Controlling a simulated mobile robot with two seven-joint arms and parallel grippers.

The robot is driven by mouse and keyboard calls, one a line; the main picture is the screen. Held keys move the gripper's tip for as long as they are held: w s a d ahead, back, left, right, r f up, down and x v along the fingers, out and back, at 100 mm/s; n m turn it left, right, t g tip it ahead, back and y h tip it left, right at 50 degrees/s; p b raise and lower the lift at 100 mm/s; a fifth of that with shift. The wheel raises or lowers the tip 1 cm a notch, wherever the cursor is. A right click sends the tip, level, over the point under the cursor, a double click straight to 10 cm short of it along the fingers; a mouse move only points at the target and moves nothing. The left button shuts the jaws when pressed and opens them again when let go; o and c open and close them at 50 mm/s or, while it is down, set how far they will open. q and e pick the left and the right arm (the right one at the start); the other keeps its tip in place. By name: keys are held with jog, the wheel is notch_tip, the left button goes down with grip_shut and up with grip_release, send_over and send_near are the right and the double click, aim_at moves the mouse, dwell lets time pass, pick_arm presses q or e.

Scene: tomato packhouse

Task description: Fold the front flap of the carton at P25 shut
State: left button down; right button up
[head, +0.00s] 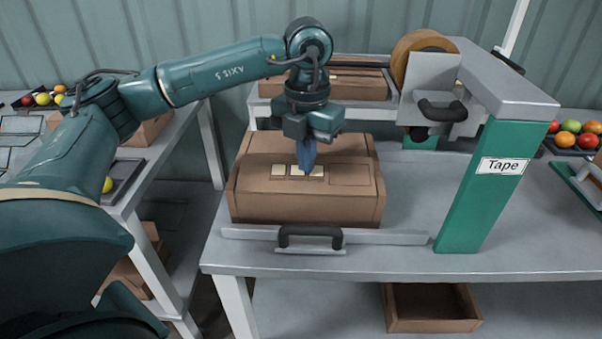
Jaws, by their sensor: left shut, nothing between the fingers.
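A brown carton (300,212) sits on the grey table behind a low metal rail with a black handle. Its top looks covered, with several pale patches and a rectangular outline on it. I cannot tell whether its front flap lies fully flat. No P25 mark is readable. My left gripper (307,168) points straight down over the middle of the carton's top, shut and empty, its dark blue fingertips at or just above the surface. I cannot tell if they touch. The fingers hide a bit of the top. My right gripper is out of view.
A green and grey tape machine (470,215) labelled "Tape" stands right of the carton, its roll (408,57) behind. The metal rail (380,237) runs along the front. More brown cartons (345,87) lie behind. An open brown box (432,312) is below.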

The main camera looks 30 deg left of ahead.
pick_arm(q)
jog(key=shift+w+a+f+b, duration=0.15)
jog(key=shift+w+f+b, duration=0.25)
jog(key=shift+f, duration=0.25)
jog(key=shift+s, duration=0.1)
jog(key=shift+r, duration=0.15)
notch_tip(320, 180, up, 8)
jog(key=p, duration=0.6)
